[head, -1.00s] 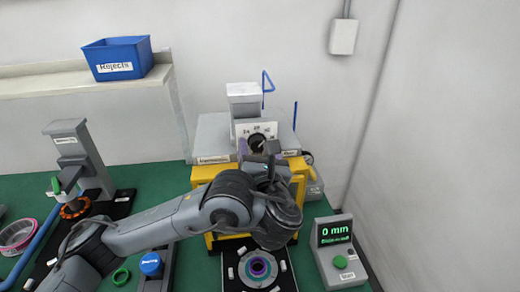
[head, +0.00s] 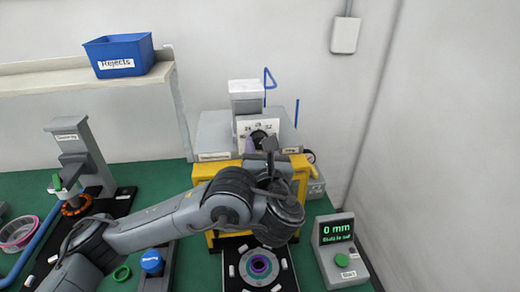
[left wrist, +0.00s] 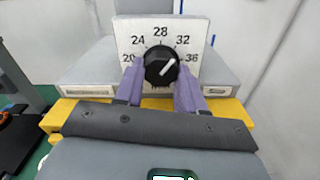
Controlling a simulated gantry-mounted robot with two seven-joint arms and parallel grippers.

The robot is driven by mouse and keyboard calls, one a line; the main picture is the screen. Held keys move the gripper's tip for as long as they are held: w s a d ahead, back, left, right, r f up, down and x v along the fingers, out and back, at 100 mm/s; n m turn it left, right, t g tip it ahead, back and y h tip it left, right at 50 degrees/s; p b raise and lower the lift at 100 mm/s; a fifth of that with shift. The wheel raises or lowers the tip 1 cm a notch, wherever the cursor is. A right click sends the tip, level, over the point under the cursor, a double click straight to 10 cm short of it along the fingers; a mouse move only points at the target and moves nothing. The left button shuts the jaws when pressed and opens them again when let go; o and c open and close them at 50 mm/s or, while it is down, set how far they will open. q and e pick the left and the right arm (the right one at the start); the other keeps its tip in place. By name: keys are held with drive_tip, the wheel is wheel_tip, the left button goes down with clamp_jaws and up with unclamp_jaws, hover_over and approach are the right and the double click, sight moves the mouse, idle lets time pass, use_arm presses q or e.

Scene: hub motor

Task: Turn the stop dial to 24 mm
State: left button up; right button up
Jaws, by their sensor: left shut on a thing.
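The black stop dial (left wrist: 160,66) sits in front of a white scale plate (left wrist: 128,32) marked 20, 24, 28, 32 and 36. Its white pointer line slants to the upper right, between the 32 and 36 marks. In the head view the dial (head: 259,136) is partly hidden behind my left gripper. My left gripper (left wrist: 161,74) has one purple finger on each side of the dial and is shut on it. My right gripper is not in either view.
A yellow machine frame (head: 205,172) stands below the dial. A round ringed part (head: 259,266) lies on a black plate in front. A display box (head: 337,232) reading 0 mm is at right. A blue Rejects bin (head: 120,56) stands on the back shelf.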

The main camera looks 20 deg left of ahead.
use_arm(q)
drive_tip(key=n+b, duration=0.2)
drive_tip(key=n, duration=0.1)
drive_tip(key=shift+f+b, duration=0.2)
drive_tip(key=shift+b, duration=0.1)
drive_tip(key=n+b, duration=0.3)
drive_tip(key=n, duration=0.1)
drive_tip(key=shift+w+d+n+b, duration=0.1)
drive_tip(key=shift+d+n+b, duration=0.05)
drive_tip(key=shift+n+b, duration=0.2)
drive_tip(key=n+b, duration=0.3)
drive_tip(key=n, duration=0.1)
drive_tip(key=shift+r, duration=0.1)
drive_tip(key=shift+r+n+b, duration=0.15)
drive_tip(key=shift+n+b, duration=0.9)
drive_tip(key=shift+n, duration=0.5)
drive_tip(key=shift+d+r, duration=0.1)
drive_tip(key=o, duration=1.1)
drive_tip(key=shift+c, duration=0.2)
